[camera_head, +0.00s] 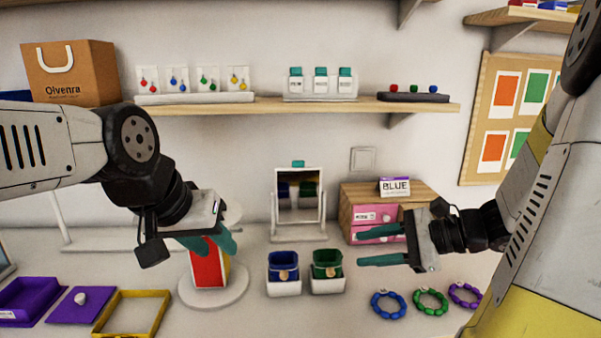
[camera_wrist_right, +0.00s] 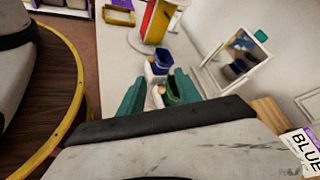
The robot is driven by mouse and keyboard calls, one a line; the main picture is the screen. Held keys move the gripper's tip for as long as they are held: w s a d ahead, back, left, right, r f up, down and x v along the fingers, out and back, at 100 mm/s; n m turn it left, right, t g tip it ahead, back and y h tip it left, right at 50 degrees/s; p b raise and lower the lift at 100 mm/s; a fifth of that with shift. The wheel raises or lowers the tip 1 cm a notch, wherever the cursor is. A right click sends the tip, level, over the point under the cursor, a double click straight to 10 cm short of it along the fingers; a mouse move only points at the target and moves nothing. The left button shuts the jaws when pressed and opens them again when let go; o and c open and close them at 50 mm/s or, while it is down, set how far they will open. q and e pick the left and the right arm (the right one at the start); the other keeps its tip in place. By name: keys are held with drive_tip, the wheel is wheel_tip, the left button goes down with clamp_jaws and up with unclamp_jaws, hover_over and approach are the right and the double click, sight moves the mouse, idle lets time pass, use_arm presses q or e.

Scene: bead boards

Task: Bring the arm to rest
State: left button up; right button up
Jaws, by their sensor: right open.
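My right gripper (camera_head: 382,246) comes in from the right in the head view, its two teal fingers apart and pointing left, with nothing between them. It hangs in the air in front of the wooden drawer box and right of the green cup. Its fingers also show in the right wrist view (camera_wrist_right: 155,94), open, with the cups beyond. My left gripper (camera_head: 208,243) is at the left, pointing down in front of a red and yellow block (camera_head: 208,268) on a round white stand. Its teal fingertips overlap the block's top in the picture; I cannot tell whether they touch it.
A blue cup (camera_head: 283,262) and a green cup (camera_head: 327,264) stand in white holders on the counter. Blue (camera_head: 388,304), green (camera_head: 431,301) and purple (camera_head: 465,295) bead bracelets lie at the right. A mirror (camera_head: 299,196) stands behind. A yellow tray (camera_head: 130,315) lies at the front left. A shelf (camera_head: 240,106) runs above.

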drive_tip(key=s+a+r+n+g+h, duration=0.1)
drive_tip(key=s+a+n+g+h, duration=0.3)
drive_tip(key=s+n, duration=0.5)
drive_tip(key=d+r+n+t+h, duration=0.3)
drive_tip(key=r+n+t+h, duration=0.1)
drive_tip(key=r+n+h, duration=0.1)
drive_tip(key=shift+w+d+r+n+t+h, duration=0.25)
drive_tip(key=shift+d+r+n+t, duration=0.2)
drive_tip(key=shift+n, duration=0.65)
drive_tip(key=shift+a, duration=0.1)
